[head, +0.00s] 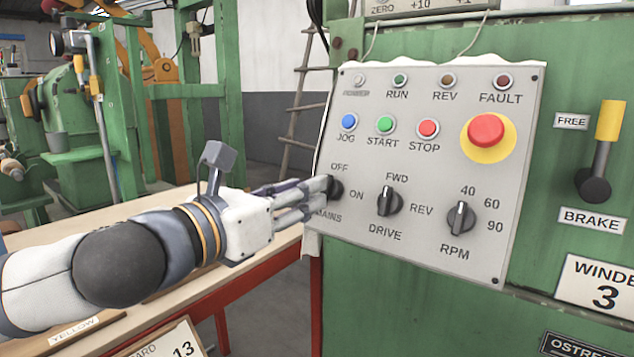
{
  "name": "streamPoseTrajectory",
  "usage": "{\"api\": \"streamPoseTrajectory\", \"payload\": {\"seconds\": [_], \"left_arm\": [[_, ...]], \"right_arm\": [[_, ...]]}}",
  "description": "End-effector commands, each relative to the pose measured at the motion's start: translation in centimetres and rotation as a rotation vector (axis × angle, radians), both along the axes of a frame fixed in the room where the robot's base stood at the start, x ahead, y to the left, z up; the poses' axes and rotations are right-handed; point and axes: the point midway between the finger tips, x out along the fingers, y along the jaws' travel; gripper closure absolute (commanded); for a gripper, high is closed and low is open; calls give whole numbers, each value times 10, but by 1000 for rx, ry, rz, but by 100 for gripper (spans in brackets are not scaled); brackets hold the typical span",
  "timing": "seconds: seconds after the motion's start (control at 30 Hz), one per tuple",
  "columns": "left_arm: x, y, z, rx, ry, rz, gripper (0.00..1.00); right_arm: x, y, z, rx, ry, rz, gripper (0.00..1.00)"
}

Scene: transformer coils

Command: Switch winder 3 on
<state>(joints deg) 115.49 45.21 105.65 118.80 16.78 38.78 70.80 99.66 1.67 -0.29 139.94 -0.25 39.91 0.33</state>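The control panel (455,150) of winder 3 is a light grey plate on a green cabinet. Its dark MAINS knob (337,189) sits at the lower left, between the OFF, ON and MAINS labels. My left gripper (326,191) comes in from the left with its fingertips at this knob. The fingers cover part of the knob, so its pointing direction and whether they grip it are unclear. The POWER lamp (359,80) looks pale and unlit. The DRIVE knob (389,202) and RPM knob (461,219) are to the right. My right gripper is not in view.
Blue JOG (349,122), green START (385,125) and red STOP (429,128) buttons sit above the knobs. A red mushroom button (485,130) is on the right. A brake lever (603,150) stands beyond the panel. A wooden-topped bench (170,220) lies beneath my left arm.

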Motion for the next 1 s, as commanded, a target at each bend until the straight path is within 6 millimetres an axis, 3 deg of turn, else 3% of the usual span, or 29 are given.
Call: {"api": "streamPoseTrajectory", "payload": {"seconds": [0.23,0.57,0.7,1.0], "left_arm": [[35,-26,0,1,-1,-1,71],[40,-30,-1,2,0,0,71],[40,-29,-1,2,0,1,100],[42,-27,0,14,-10,2,100]], "right_arm": [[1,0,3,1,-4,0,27],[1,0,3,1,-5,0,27],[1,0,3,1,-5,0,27],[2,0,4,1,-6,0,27]]}}
